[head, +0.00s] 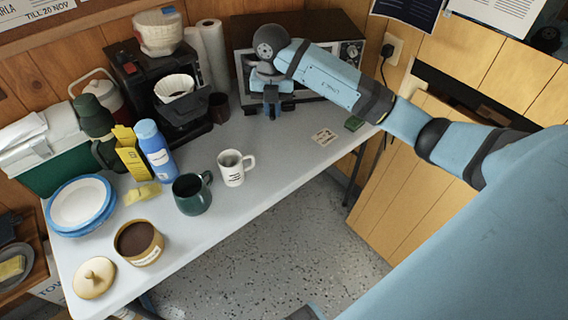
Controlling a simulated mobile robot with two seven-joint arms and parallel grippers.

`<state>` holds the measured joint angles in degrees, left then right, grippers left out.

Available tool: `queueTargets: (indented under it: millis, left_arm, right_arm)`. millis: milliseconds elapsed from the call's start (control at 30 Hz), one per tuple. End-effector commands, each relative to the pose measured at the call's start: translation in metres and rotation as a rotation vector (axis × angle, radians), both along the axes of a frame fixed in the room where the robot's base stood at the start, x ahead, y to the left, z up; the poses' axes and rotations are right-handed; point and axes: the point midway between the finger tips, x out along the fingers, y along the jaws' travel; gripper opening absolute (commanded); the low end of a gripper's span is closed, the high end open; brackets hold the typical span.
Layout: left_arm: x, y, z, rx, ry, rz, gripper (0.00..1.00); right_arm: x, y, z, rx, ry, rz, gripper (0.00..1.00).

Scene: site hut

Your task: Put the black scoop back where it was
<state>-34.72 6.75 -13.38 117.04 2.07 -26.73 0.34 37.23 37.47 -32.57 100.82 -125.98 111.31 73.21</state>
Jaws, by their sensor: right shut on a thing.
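My right gripper (272,106) points down just above the far part of the grey table, in front of the microwave. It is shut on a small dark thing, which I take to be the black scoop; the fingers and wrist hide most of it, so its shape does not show. No other black scoop shows on the table. My left gripper is out of view. An open tan canister (140,257) with dark brown contents stands at the near left, its round lid (94,278) lying beside it.
A green mug (191,208) and white mug (231,180) stand mid-table. Plates (54,208), a blue bottle (152,149), a yellow carton (130,154) and a coffee maker (177,125) line the left and back. The microwave (325,87) is close behind the gripper. Table between white mug and gripper is clear.

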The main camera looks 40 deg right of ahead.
Motion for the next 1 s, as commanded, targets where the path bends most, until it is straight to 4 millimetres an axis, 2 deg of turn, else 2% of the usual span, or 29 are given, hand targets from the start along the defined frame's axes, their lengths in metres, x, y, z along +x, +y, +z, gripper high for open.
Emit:
queueTargets:
  millis: [33,100,300,467,800,1000]
  left_arm:
    - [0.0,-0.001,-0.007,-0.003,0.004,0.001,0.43]
    - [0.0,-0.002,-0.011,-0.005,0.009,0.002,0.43]
    - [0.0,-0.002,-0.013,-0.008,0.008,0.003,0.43]
    - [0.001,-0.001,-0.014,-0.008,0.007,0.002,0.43]
    - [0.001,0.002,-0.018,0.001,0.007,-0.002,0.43]
    - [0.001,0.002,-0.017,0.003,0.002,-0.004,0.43]
  right_arm:
    - [-0.001,-0.003,-0.01,0.0,0.0,-0.1,0.0]
    - [0.0,-0.007,-0.016,-0.003,-0.003,-0.231,0.0]
    - [-0.001,-0.013,-0.026,-0.007,-0.005,-0.427,0.0]
    - [-0.002,-0.014,-0.053,-0.008,-0.002,-0.449,0.0]
    - [-0.002,-0.014,-0.144,-0.009,-0.001,-0.447,0.0]
    - [-0.001,-0.014,-0.176,-0.009,-0.004,-0.446,0.0]
